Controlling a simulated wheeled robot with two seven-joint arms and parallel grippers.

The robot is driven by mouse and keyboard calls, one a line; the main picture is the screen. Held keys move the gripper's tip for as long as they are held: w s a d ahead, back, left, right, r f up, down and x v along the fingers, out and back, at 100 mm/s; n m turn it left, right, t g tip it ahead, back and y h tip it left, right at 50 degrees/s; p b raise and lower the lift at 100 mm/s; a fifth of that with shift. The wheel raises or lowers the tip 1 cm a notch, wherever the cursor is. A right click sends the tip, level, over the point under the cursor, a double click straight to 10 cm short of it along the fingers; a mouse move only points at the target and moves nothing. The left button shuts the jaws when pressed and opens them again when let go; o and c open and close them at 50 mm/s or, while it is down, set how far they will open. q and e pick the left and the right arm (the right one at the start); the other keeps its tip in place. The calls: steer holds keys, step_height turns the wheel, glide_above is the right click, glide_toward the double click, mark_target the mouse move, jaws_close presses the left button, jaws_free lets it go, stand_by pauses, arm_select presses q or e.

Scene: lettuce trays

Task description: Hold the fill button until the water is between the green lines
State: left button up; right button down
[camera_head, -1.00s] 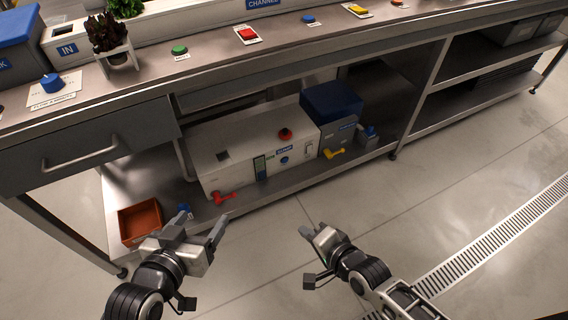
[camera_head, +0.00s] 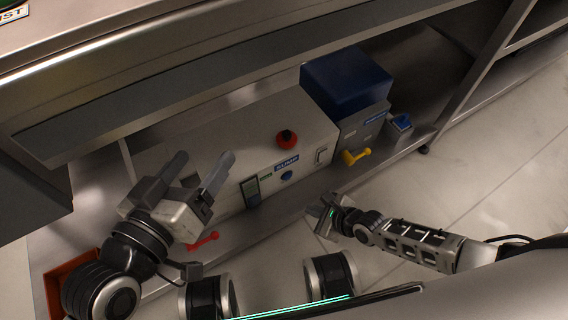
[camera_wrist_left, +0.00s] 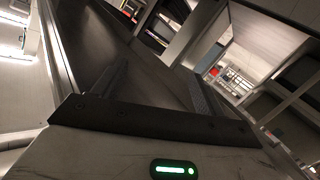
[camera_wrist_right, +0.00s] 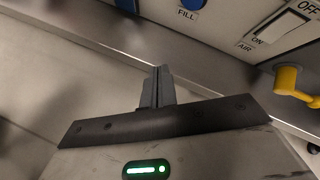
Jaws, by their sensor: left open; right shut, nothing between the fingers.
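The blue fill button (camera_head: 287,176) is on the front of the white sump box (camera_head: 225,152), under its SUMP label. In the right wrist view the button (camera_wrist_right: 190,3), marked FILL, is cut by the top edge. The dark level window (camera_head: 250,191) is left of the button; its water and green lines are too small to read. My right gripper (camera_head: 318,212) is shut and empty, below and right of the button, apart from it. Its closed fingers also show in the right wrist view (camera_wrist_right: 158,84). My left gripper (camera_head: 200,168) is open and empty, in front of the box's left part.
A red knob (camera_head: 286,139), a red valve handle (camera_head: 203,241) and an ON/OFF switch (camera_wrist_right: 281,25) are on the box. A yellow handle (camera_head: 356,156) and blue-topped unit (camera_head: 346,82) stand right. The bench edge (camera_head: 200,85) overhangs. Floor at right is clear.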

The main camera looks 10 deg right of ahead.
mark_target(288, 176)
arm_select(q)
steer(key=shift+s+r, duration=0.1)
steer(key=shift+s, duration=0.15)
arm_select(e)
steer(key=shift+s+r, duration=0.1)
steer(key=shift+s, duration=0.05)
